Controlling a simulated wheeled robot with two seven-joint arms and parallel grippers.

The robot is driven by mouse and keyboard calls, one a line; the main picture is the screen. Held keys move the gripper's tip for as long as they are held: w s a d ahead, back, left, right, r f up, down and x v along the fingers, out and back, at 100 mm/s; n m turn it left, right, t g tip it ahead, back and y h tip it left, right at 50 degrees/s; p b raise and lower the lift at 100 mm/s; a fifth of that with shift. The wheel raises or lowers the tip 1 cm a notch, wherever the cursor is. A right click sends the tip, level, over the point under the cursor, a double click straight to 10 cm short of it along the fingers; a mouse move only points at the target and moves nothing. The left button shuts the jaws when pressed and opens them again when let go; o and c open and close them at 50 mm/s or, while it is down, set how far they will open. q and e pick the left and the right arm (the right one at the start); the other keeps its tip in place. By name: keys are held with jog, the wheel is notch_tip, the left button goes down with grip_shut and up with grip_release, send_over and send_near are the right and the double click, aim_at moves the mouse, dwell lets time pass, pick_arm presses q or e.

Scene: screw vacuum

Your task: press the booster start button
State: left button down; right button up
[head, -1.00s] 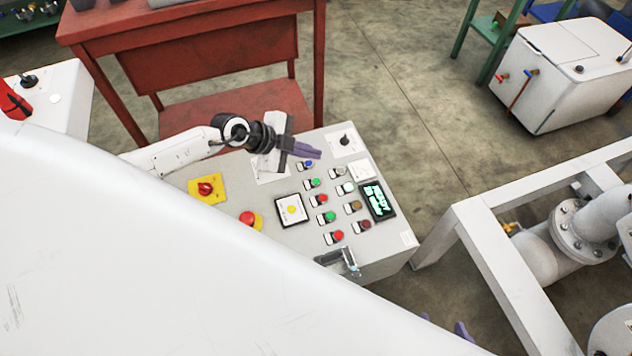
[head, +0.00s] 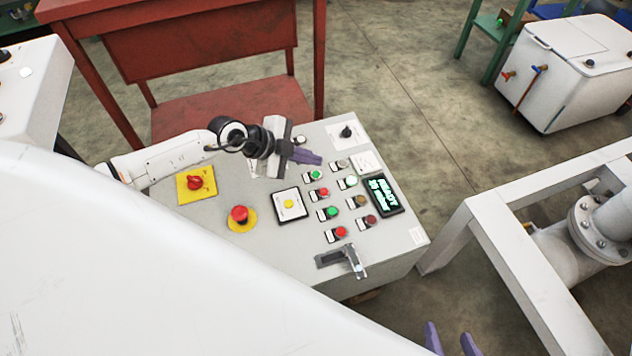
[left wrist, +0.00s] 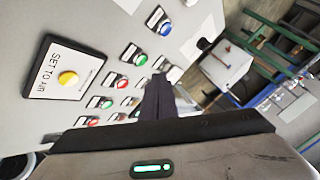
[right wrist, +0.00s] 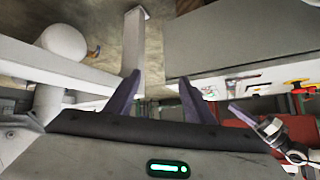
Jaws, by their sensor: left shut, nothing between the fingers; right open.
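The grey control panel (head: 270,245) carries rows of small buttons. A green button (head: 316,175), a red button (head: 322,191), another green button (head: 332,211) and another red button (head: 341,232) form one column. A blue button (left wrist: 165,27) shows in the left wrist view; my left gripper covers it in the head view. The labels are too small to read, so I cannot tell which is the booster start button. My left gripper (head: 308,157) is shut and empty over the panel's upper button area; contact is unclear. My right gripper (head: 450,340) is open and empty, off the panel's front edge.
The panel also has a red rotary switch (head: 194,183), a red mushroom button (head: 239,214), a yellow button (head: 289,204), a lit display (head: 382,196) and a metal latch (head: 345,260). A red table (head: 230,105) stands behind. A white pipe frame (head: 500,260) is at right.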

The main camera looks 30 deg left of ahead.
aim_at(316, 174)
pick_arm(q)
jog(key=shift+f, duration=1.05)
pick_arm(e)
jog(key=shift+w+a+r, duration=0.15)
jog(key=shift+w+r, duration=0.05)
jog(key=shift+s+f, duration=0.1)
jog(key=shift+f, duration=0.05)
dwell(0.4)
pick_arm(q)
jog(key=shift+f, duration=0.15)
dwell(0.5)
jog(key=shift+f, duration=0.25)
pick_arm(e)
jog(key=shift+r, duration=0.2)
